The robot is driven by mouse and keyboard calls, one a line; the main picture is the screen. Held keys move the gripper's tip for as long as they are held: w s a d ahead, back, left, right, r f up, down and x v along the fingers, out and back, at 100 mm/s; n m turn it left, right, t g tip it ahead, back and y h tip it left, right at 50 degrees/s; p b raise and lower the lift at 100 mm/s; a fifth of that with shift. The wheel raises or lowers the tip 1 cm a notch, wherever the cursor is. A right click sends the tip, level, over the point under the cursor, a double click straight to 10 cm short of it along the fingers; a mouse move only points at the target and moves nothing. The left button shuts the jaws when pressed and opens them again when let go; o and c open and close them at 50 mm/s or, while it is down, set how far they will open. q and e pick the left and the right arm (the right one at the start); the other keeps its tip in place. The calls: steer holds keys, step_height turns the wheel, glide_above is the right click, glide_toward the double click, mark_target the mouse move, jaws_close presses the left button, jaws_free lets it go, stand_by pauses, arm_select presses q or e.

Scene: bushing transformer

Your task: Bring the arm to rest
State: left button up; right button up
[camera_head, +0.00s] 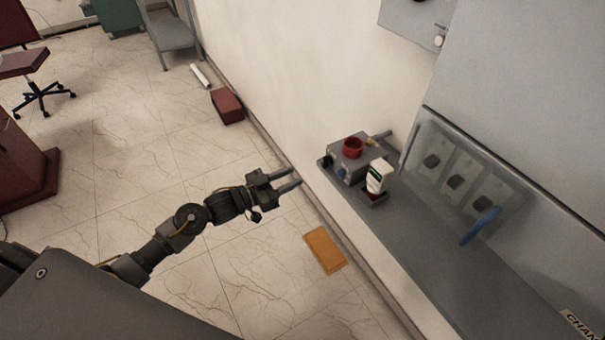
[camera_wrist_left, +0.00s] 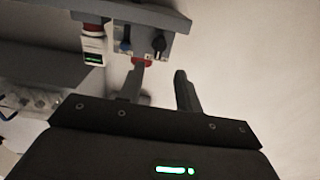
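My left arm comes in from the lower left in the head view. Its gripper (camera_head: 291,178) is stretched out over the floor, short of the wall and the grey shelf. The two fingers are parallel with a gap between them and nothing shows in the gap. In the left wrist view the same gripper (camera_wrist_left: 158,82) also has its fingers apart and empty. Behind them is the grey box (camera_wrist_left: 140,40) with knobs. My right gripper is not in view.
The grey box (camera_head: 354,158) with a red ring (camera_head: 353,147) and a white device (camera_head: 377,176) stand on the shelf (camera_head: 425,245). A clear panel with a blue handle (camera_head: 481,226) is at right. An orange board (camera_head: 325,250) and red box (camera_head: 227,105) lie on the floor.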

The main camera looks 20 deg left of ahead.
arm_select(q)
steer(key=shift+s+a, duration=0.35)
steer(key=shift+s, duration=0.1)
